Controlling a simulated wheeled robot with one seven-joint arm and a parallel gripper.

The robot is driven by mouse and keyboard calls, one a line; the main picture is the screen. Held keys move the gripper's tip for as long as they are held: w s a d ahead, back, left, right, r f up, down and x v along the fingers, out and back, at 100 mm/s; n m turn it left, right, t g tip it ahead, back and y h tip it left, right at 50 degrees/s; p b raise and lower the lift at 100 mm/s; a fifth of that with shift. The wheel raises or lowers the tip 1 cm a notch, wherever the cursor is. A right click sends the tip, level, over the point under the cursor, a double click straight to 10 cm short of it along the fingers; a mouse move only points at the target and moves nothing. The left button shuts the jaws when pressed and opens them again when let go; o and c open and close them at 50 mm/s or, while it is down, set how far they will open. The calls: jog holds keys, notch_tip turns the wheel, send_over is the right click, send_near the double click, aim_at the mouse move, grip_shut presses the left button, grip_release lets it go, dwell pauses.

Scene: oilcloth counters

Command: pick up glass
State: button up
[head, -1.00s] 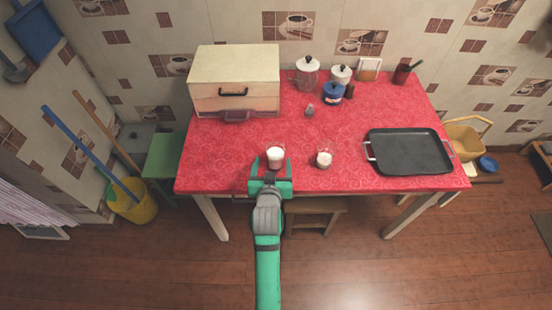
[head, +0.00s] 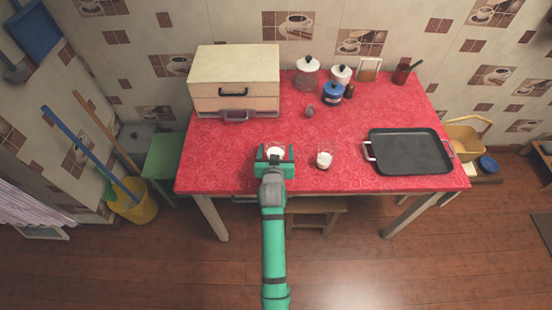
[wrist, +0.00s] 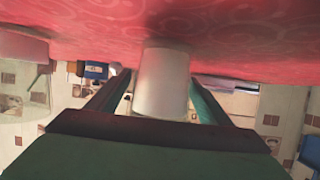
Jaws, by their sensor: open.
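A glass with white contents (head: 276,151) stands near the front edge of the red-covered table (head: 220,160). It also shows in the wrist view (wrist: 161,82), where the picture is upside down. My gripper (head: 275,153) is open, with one finger on each side of this glass; a gap shows in the wrist view between the fingers and the glass. The gripper body hides the glass's lower part in the head view. A second glass with white contents (head: 324,159) stands a little to the right, apart from my gripper.
A black tray (head: 408,152) lies at the right of the table. A bread box (head: 235,85) stands at the back left. Several jars, including a blue one (head: 333,93), stand at the back. The left front is clear.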

jog(key=c, duration=1.4)
jog(key=shift+r, duration=0.3)
jog(key=shift+r, duration=1)
jog(key=shift+s+d+r, duration=0.5)
jog(key=shift+s+r, duration=1.25)
jog(key=shift+s, duration=0.5)
jog(key=shift+s+d+r, duration=0.45)
jog(key=shift+s+r, duration=1.25)
jog(key=shift+s, duration=0.6)
jog(key=shift+s+d+r, duration=0.5)
jog(key=shift+s+r, duration=1.25)
jog(key=shift+s, duration=0.5)
